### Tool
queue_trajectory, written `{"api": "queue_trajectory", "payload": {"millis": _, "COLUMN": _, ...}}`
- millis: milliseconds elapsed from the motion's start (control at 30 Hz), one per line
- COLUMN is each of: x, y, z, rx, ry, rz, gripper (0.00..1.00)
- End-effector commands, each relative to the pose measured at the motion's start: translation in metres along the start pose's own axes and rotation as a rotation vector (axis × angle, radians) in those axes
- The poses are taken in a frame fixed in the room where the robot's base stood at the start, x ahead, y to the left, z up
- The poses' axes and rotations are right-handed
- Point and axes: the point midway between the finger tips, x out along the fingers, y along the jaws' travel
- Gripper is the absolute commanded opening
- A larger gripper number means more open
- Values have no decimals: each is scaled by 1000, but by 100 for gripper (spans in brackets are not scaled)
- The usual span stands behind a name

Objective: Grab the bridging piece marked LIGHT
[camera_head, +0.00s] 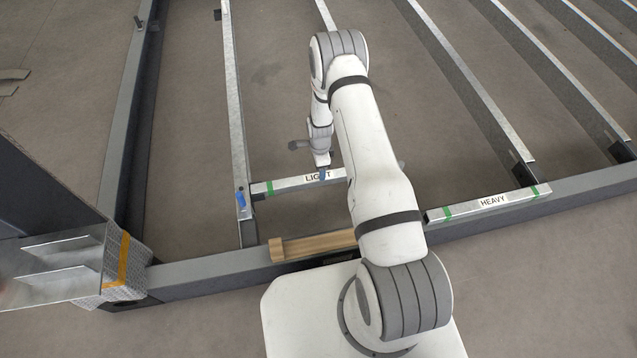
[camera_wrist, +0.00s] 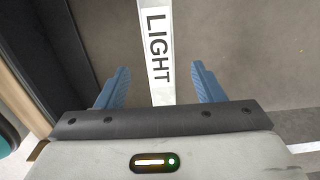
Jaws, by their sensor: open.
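The bridging piece marked LIGHT (camera_head: 283,186) is a pale metal bar with a green band near its left end, lying level by the frame. My arm hides part of it toward the right. My gripper (camera_head: 322,175) is over its label in the head view. In the wrist view, the LIGHT piece (camera_wrist: 158,85) runs up the picture between the two blue fingers of my gripper (camera_wrist: 160,90). The fingers are open, with a gap on each side of the piece. I cannot tell the exact height of the fingertips over it.
Another bar marked HEAVY (camera_head: 487,203) with green bands lies to the right. A wooden block (camera_head: 312,245) sits on the near frame beam (camera_head: 200,270). A blue object (camera_head: 240,200) is on the rail left of the LIGHT piece. Several long rails run away across the floor.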

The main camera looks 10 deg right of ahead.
Motion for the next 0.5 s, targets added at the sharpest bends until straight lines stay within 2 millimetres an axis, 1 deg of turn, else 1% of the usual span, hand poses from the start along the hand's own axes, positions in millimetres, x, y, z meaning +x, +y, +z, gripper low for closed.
{"api": "queue_trajectory", "payload": {"millis": 33, "x": 9, "y": 0, "z": 0, "rx": 2, "ry": 0, "rz": 1, "gripper": 62}}
{"api": "queue_trajectory", "payload": {"millis": 100, "x": 17, "y": 0, "z": 0, "rx": 2, "ry": 0, "rz": 1, "gripper": 62}}
{"api": "queue_trajectory", "payload": {"millis": 267, "x": 29, "y": 1, "z": 1, "rx": 1, "ry": 0, "rz": 2, "gripper": 62}}
{"api": "queue_trajectory", "payload": {"millis": 500, "x": 65, "y": 1, "z": 4, "rx": 1, "ry": 0, "rz": 3, "gripper": 62}}
